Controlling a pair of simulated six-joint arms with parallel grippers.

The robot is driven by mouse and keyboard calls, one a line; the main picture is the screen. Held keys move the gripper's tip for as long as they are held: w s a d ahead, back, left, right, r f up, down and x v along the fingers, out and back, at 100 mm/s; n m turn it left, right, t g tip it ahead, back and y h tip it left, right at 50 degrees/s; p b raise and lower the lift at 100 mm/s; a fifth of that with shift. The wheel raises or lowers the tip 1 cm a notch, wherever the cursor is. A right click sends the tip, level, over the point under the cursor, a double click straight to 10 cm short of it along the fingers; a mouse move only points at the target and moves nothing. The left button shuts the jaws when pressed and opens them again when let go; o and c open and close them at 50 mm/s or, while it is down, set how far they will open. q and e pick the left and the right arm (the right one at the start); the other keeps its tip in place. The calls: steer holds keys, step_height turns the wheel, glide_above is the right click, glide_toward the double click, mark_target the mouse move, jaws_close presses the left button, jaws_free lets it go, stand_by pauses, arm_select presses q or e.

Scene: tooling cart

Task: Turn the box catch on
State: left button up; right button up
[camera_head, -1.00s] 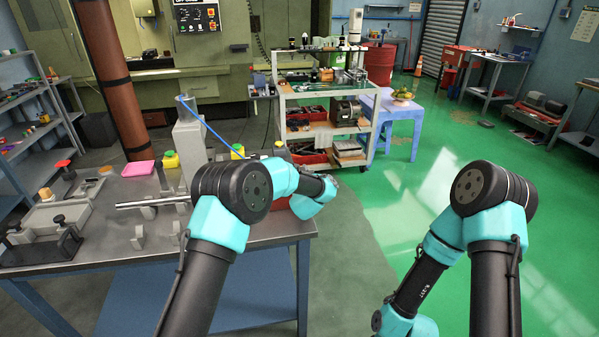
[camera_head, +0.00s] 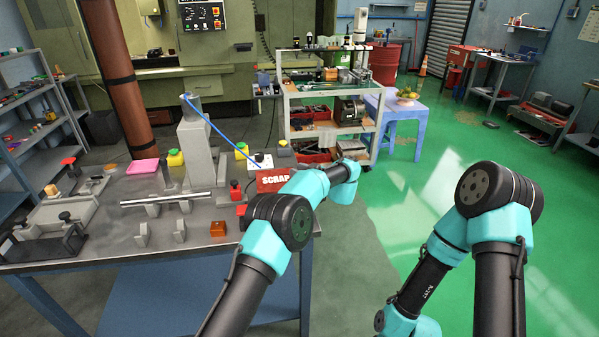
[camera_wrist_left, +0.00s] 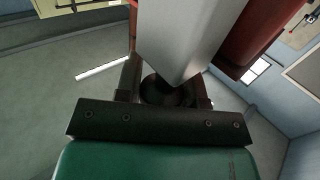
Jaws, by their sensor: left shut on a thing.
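My left gripper (camera_wrist_left: 166,88) is shut on a dark round part (camera_wrist_left: 168,90) at the near end of a smooth grey block (camera_wrist_left: 185,35) in the left wrist view. The block runs up out of that picture, so its far end is hidden. I cannot tell for sure which part is the box catch. In the head view, my left arm reaches past the table's right corner, and its fingertips are hidden behind the wrist. A small white box (camera_head: 260,161) with dark controls on top stands behind a red SCRAP bin (camera_head: 272,181). My right gripper is out of view.
The metal table (camera_head: 190,250) holds a grey stand (camera_head: 194,140), a small orange block (camera_head: 218,228) and several fixtures. The green floor (camera_head: 420,190) between my arms is clear.

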arm_select(q)
steer(key=shift+n+g+y, duration=0.3)
steer(key=shift+n+g, duration=0.1)
steer(key=shift+g, duration=0.1)
steer(key=o, duration=0.9)
steer(key=shift+a, duration=0.1)
steer(key=v, duration=1.7)
steer(key=shift+s+d, duration=0.1)
steer(key=shift+d, duration=0.15)
